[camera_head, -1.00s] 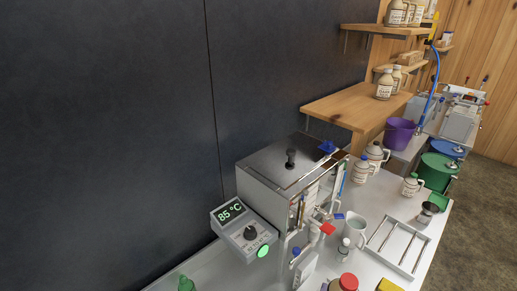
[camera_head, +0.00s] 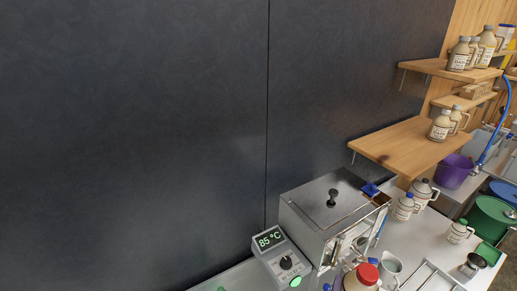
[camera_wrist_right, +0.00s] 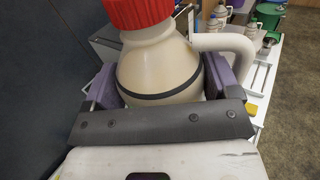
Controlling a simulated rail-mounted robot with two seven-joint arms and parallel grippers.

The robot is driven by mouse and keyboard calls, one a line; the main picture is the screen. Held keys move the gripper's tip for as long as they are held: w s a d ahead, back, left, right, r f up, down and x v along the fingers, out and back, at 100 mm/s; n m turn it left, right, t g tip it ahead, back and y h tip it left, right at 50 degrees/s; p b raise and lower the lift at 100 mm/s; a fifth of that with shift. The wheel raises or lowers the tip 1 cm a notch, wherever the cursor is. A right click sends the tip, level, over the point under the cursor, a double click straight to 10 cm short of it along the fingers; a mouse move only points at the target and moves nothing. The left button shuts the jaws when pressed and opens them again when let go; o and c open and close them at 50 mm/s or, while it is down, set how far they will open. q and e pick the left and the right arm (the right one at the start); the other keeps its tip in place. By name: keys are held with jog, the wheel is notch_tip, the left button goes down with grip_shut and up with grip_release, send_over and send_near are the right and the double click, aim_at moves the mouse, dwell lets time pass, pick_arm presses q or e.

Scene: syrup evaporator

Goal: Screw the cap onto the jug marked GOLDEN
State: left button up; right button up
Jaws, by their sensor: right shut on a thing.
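A cream jug (camera_wrist_right: 158,68) with a red cap (camera_wrist_right: 138,10), a dark band and a side handle fills the right wrist view. My right gripper (camera_wrist_right: 162,82) is shut on its body, with purple pads on both sides. The red cap sits on the jug's neck; whether it is screwed tight I cannot tell. In the head view the same red cap (camera_head: 367,273) shows at the bottom edge, with most of the jug cut off. No GOLDEN marking is readable on the held jug. My left gripper is not in view.
The steel evaporator (camera_head: 310,240) and its 85 °C controller (camera_head: 280,262) stand beside the jug. A metal pitcher (camera_head: 391,266), a blue-capped jug (camera_head: 404,207) and a white tray (camera_head: 430,279) are to the right. Wooden shelves (camera_head: 405,147) hold more jugs. A purple bucket (camera_head: 455,171) stands farther back.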

notch_tip(320, 180, up, 19)
jog(key=w+n+y+p, duration=0.1)
jog(key=y+p, duration=0.1)
jog(key=p, duration=1.2)
jog(key=shift+n+t+p, duration=0.3)
jog(key=shift+t+p, duration=0.05)
jog(key=shift+t, duration=0.05)
jog(key=shift+a, duration=0.1)
jog(key=a+f+n+y, duration=0.8)
jog(key=a+f+y, duration=0.4)
jog(key=a+f, duration=0.1)
jog(key=shift+a+g, duration=0.3)
jog(key=shift+a, duration=0.5)
